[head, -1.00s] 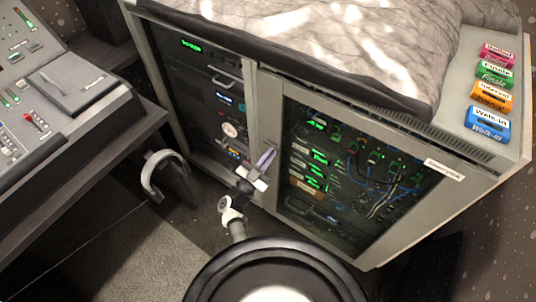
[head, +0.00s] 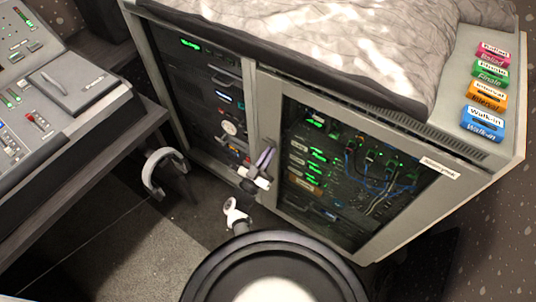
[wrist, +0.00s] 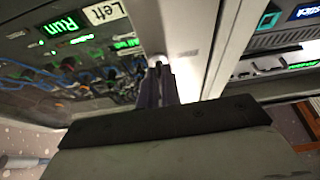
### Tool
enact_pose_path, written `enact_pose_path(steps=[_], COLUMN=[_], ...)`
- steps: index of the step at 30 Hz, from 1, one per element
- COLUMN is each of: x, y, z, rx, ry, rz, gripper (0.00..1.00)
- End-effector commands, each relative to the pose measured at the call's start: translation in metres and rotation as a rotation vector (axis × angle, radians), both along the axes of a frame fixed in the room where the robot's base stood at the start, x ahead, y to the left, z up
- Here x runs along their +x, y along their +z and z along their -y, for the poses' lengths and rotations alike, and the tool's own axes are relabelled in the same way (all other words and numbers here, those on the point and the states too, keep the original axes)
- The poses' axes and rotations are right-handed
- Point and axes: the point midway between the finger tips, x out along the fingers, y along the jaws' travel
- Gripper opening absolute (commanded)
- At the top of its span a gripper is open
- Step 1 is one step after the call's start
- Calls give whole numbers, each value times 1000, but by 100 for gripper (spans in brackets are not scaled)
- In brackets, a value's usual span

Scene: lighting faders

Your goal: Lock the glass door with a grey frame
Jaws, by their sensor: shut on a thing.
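The glass door has a grey frame (head: 266,105) and covers the right half of the grey cabinet. Its dark pane (head: 335,140) shows lit equipment and cables behind it. My gripper (head: 266,156) is at the left side of this frame, about halfway down. In the wrist view my gripper (wrist: 157,82) is shut on a small metal lock piece (wrist: 158,59) on the grey frame (wrist: 186,35). The fingers mostly hide this piece, so its shape and turn are unclear. The door looks closed or nearly closed against the cabinet; a narrow seam shows beside it.
An open rack bay (head: 210,95) with lit units is left of the door. A grey cloth (head: 340,45) and several coloured labelled blocks (head: 483,123) lie on the cabinet top. A mixing desk (head: 50,100) with headphones (head: 158,170) hanging near it stands at the left.

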Motion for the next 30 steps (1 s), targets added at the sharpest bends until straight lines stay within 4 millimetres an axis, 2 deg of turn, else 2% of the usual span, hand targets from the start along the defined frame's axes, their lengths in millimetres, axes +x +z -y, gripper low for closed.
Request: enact_pose_path(steps=[2, 3, 7, 15, 19, 23, 30], x=[0, 0, 0, 0, -7, -25, -70], y=[0, 0, 0, 0, -5, -16, -37], z=[0, 0, 0, 0, -5, -14, -40], rx=[-2, -1, -1, 0, 1, 1, 0], ry=[0, 0, 0, 0, 2, 3, 2], rz=[0, 0, 0, 0, -1, -2, -2], gripper=[0, 11, 27, 27, 27, 27, 27])
